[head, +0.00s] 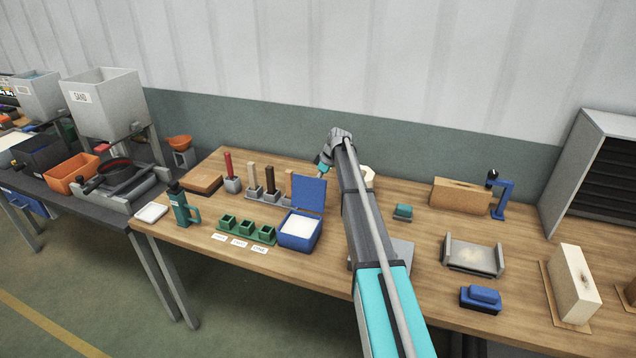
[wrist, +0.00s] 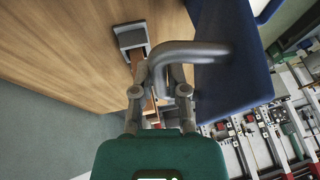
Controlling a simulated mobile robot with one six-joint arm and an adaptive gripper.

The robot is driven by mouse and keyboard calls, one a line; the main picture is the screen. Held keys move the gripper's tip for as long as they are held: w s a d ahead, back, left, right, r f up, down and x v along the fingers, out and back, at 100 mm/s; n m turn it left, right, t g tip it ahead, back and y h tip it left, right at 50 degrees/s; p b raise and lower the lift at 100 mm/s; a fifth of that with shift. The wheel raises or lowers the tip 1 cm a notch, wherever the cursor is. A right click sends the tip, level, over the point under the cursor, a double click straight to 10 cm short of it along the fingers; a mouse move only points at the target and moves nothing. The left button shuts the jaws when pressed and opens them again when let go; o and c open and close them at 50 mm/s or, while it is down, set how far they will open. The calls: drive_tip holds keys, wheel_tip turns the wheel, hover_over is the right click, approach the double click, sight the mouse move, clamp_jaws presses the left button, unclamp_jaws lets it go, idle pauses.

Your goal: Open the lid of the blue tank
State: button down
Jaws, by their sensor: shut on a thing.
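The blue tank (head: 298,232) stands on the wooden table, left of my arm, with pale contents showing inside. Its blue lid (head: 309,193) is raised roughly upright at the tank's back edge. In the wrist view the lid (wrist: 228,70) is the large blue panel on the right. My gripper (wrist: 166,88) is shut at a smooth grey curved bar (wrist: 195,49) that reaches to the lid. The exact contact is partly hidden by the fingers. In the head view my gripper (head: 322,168) is beside the lid's upper right corner, partly hidden by my arm.
Green cups (head: 246,230) stand in front-left of the tank, and several coloured sticks in grey holders (head: 252,188) stand behind-left. A green bottle (head: 181,206) is farther left. A grey tray (head: 473,256) and blue block (head: 481,299) lie right of my arm.

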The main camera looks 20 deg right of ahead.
drive_tip(key=shift+w, duration=0.15)
drive_tip(key=c, duration=0.7)
unclamp_jaws()
drive_tip(key=shift+w+f, duration=0.1)
drive_tip(key=shift+o, duration=0.3)
